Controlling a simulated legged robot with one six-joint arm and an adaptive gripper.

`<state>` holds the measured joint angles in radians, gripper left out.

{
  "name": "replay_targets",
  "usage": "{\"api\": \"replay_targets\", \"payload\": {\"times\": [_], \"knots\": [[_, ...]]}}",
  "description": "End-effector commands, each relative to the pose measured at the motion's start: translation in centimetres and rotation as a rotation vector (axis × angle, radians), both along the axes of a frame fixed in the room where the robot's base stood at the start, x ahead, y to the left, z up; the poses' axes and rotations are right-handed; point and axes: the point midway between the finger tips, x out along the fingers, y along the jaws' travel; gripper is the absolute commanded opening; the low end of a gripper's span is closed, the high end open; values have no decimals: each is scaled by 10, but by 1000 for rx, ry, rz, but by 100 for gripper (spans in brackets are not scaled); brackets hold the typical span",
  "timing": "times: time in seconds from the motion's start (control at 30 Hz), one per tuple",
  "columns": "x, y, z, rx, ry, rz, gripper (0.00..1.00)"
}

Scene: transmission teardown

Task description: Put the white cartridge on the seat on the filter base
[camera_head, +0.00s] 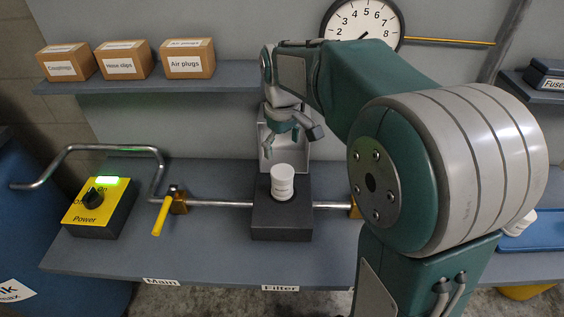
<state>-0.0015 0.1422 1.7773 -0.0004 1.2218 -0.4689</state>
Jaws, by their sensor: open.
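A white cartridge (283,182) with a small label stands on top of the dark filter base (282,231), just above the "Filter" label. It looks upright or nearly so; its lower end hides the seat, so I cannot tell how fully it sits. My gripper (287,142) is open and empty. In the picture it is above the cartridge, apart from it, in front of a grey bracket.
A pipe (222,204) with a yellow-handled valve (162,215) runs into the base's left side. A yellow power box (98,207) glows green at left. A blue tray (547,230) with a white object (519,222) is partly behind my arm. Boxes (126,59) line the shelf.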

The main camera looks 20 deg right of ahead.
Motion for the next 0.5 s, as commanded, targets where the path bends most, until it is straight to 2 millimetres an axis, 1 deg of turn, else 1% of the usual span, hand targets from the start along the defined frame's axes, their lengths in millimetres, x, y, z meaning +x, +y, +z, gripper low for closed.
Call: {"api": "replay_targets", "payload": {"times": [0.03, 0.17, 0.27, 0.37, 0.5], "knots": [[0, 0, 6, 0, -1, 0, 100], [-1, 0, 14, 0, -2, -2, 100], [-12, 0, 22, 1, -26, -21, 100], [-36, 0, 33, 3, -79, -69, 100], [-77, 0, 44, 14, -170, -156, 100]]}}
